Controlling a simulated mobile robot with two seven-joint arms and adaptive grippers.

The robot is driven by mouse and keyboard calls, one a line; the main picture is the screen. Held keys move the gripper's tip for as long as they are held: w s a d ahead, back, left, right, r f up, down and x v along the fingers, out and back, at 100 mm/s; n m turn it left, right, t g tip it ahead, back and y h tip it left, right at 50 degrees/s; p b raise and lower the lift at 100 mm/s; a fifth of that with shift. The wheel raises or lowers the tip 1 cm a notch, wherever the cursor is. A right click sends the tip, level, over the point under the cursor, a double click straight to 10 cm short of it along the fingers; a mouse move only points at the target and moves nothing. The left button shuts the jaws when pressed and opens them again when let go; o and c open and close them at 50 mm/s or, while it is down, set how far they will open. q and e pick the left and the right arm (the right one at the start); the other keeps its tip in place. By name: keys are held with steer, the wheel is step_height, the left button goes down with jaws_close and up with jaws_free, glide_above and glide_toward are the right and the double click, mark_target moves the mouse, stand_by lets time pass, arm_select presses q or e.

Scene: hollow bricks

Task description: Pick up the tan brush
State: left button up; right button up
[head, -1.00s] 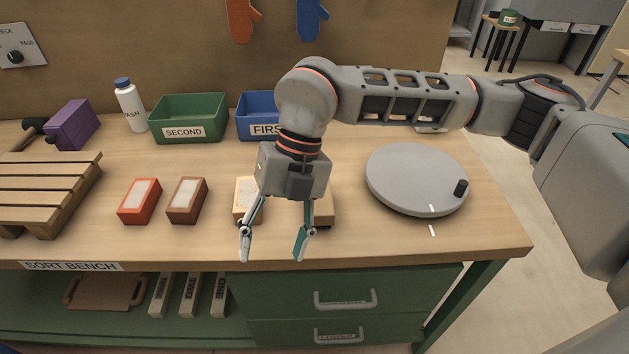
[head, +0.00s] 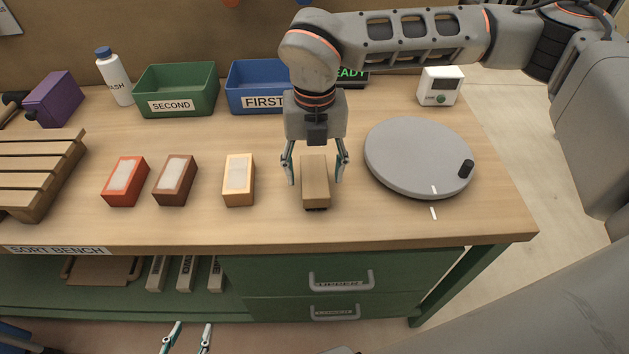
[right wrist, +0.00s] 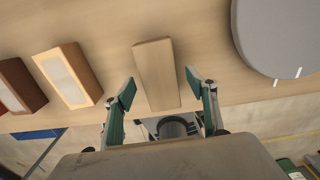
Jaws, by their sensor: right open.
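The tan brush (head: 315,183) is a plain block with a dark underside edge, lying on the bench left of the grey round plate. My right gripper (head: 315,172) is open, pointing down, with one finger on each side of the brush. In the right wrist view the brush (right wrist: 157,72) lies between and beyond the open fingertips (right wrist: 160,88), with gaps at both sides. My left gripper (head: 188,338) shows only its fingertips at the bottom edge, apart and empty, in front of the bench.
Yellow (head: 239,180), brown (head: 175,180) and red (head: 125,182) bricks with pale tops stand in a row to the left. The grey round plate (head: 415,150) is close on the right. Green (head: 178,85) and blue (head: 250,88) bins stand behind.

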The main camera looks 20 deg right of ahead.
mark_target(315, 175)
steer(key=shift+f, duration=0.85)
steer(key=c, duration=1.3)
steer(key=shift+o, duration=0.2)
steer(key=shift+r, duration=0.2)
step_height(315, 175, up, 20)
steer(key=p, duration=0.1)
steer(key=shift+f, duration=0.1)
steer(key=shift+o, duration=1)
